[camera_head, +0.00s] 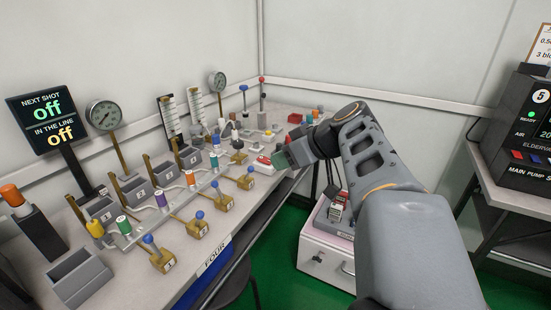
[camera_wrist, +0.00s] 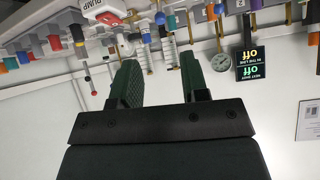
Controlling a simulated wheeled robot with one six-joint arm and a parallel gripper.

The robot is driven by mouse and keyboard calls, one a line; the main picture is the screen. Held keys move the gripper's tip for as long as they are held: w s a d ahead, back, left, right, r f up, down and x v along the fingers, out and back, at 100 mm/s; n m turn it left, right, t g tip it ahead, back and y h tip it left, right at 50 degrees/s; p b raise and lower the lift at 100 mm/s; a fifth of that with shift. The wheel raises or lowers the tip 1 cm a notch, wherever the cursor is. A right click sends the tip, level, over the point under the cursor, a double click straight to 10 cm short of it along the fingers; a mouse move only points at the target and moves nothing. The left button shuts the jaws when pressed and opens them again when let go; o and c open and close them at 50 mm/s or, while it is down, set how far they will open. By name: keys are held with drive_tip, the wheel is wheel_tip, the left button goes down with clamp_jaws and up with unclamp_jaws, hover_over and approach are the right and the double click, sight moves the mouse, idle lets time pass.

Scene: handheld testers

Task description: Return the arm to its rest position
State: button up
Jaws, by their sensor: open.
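My gripper (camera_head: 285,157) is at the end of my grey arm, above the right end of the long bench (camera_head: 215,190). Its dark green fingers show in the wrist view (camera_wrist: 161,72), spread apart with nothing between them. The wrist view is upside down and shows the bench hanging along its top edge. My arm reaches in from the lower right, bent at the elbow. It hides part of the bench's far end. No fingertip contact with any thing shows.
The bench holds brass valves with blue knobs (camera_head: 196,223), grey bins, gauges (camera_head: 104,115) and a display (camera_head: 48,118) reading off. A white drawer cabinet (camera_head: 326,240) stands below my arm. A dark pump console (camera_head: 520,130) stands at right. Green floor between is partly free.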

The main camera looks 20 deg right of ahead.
drive_tip(key=shift+s+d+r, duration=0.1)
drive_tip(key=shift+s+r, duration=0.1)
idle(0.5)
drive_tip(key=s+a+r+m+g+h+p, duration=0.2)
drive_tip(key=s+a+r+p, duration=0.2)
drive_tip(key=p, duration=1.2)
drive_tip(key=s+a+r+m+g+h+p, duration=0.3)
drive_tip(key=s+r+p, duration=0.3)
drive_tip(key=p, duration=0.9)
wheel_tip(320, 180, up, 3)
drive_tip(key=shift+a+f+p, duration=0.1)
drive_tip(key=shift+a+p, duration=0.3)
drive_tip(key=shift+a, duration=0.45)
drive_tip(key=shift+c, duration=0.3)
